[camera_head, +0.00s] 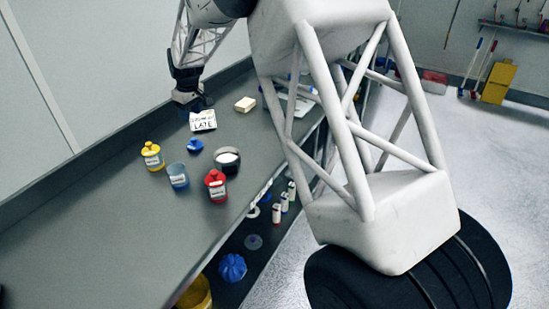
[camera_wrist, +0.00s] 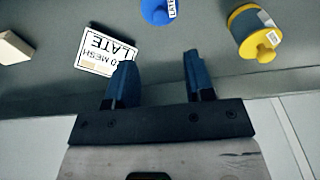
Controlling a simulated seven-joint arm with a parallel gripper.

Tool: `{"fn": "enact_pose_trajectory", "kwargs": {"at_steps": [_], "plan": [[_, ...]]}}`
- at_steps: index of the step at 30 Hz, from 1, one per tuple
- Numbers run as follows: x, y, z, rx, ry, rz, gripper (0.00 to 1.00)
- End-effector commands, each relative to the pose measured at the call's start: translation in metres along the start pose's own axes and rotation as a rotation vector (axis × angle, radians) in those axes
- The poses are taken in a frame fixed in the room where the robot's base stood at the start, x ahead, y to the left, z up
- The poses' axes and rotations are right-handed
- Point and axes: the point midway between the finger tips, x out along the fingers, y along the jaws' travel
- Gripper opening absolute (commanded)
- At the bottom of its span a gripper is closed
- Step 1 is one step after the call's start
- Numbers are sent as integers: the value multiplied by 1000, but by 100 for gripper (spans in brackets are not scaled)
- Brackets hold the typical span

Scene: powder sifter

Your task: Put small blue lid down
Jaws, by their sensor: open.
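The small blue lid (camera_head: 195,146) lies on the grey bench, between the yellow container and the white card. In the wrist view a blue round piece with a white label, which looks like this lid (camera_wrist: 156,10), is cut off by the top edge. My gripper (camera_wrist: 158,75) is open, with nothing between its two blue fingers. It is low over the bench at the wall side (camera_head: 196,104), apart from the lid. The white card (camera_wrist: 103,52) with black print is beside the left fingertip in the wrist view.
Near the lid stand a yellow container (camera_head: 153,156), a blue-grey labelled cup (camera_head: 178,176), a dark bowl (camera_head: 227,167) of white powder and a red bottle (camera_head: 216,187). A beige block (camera_head: 245,104) lies farther back. The bench's near left is clear. A lower shelf holds a blue fluted object (camera_head: 232,267).

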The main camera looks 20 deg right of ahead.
Motion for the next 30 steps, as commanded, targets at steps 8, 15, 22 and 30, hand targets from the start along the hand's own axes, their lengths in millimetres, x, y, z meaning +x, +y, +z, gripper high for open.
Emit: {"fn": "enact_pose_trajectory", "kwargs": {"at_steps": [8, 15, 22, 30], "plan": [[-22, -3, 21, 31, 5, 8, 49], [-65, -14, 73, 109, 13, 24, 49], [-107, -32, 136, 202, 23, 41, 49], [-148, -59, 210, 309, 39, 62, 49]]}}
